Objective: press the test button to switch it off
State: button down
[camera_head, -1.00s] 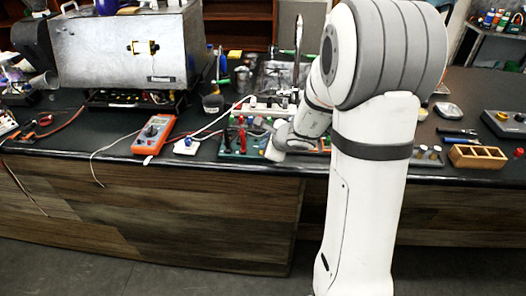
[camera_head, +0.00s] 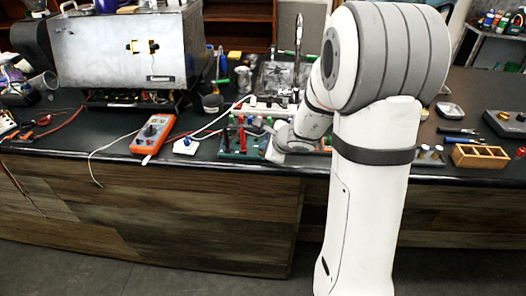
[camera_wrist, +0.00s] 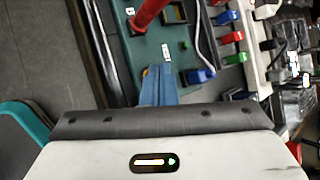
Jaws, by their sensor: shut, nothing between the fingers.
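A green board (camera_head: 228,153) with red, green and blue parts lies near the front edge of the bench, beside my wrist in the head view. In the wrist view the same board (camera_wrist: 120,50) carries a red upright cylinder (camera_wrist: 147,14), small dark sockets and white labels. My gripper (camera_wrist: 158,72) shows as narrow blue fingers, shut and empty, over the board and below the red cylinder in the picture. Whether the fingertips touch the board I cannot tell. No part is clearly marked as the test button. My arm hides part of the board in the head view.
Blue, red and green levers (camera_wrist: 230,38) stand close to the right of my fingers. An orange multimeter (camera_head: 153,134) and a white block with a blue knob (camera_head: 186,146) lie left of the board. A wooden tray (camera_head: 480,163) and a grey control box (camera_head: 490,122) are at right.

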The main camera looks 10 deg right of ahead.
jog(key=shift+r, duration=0.45)
jog(key=shift+p, duration=0.3)
notch_tip(320, 180, up, 6)
jog(key=p, duration=0.4)
jog(key=shift+p, duration=0.35)
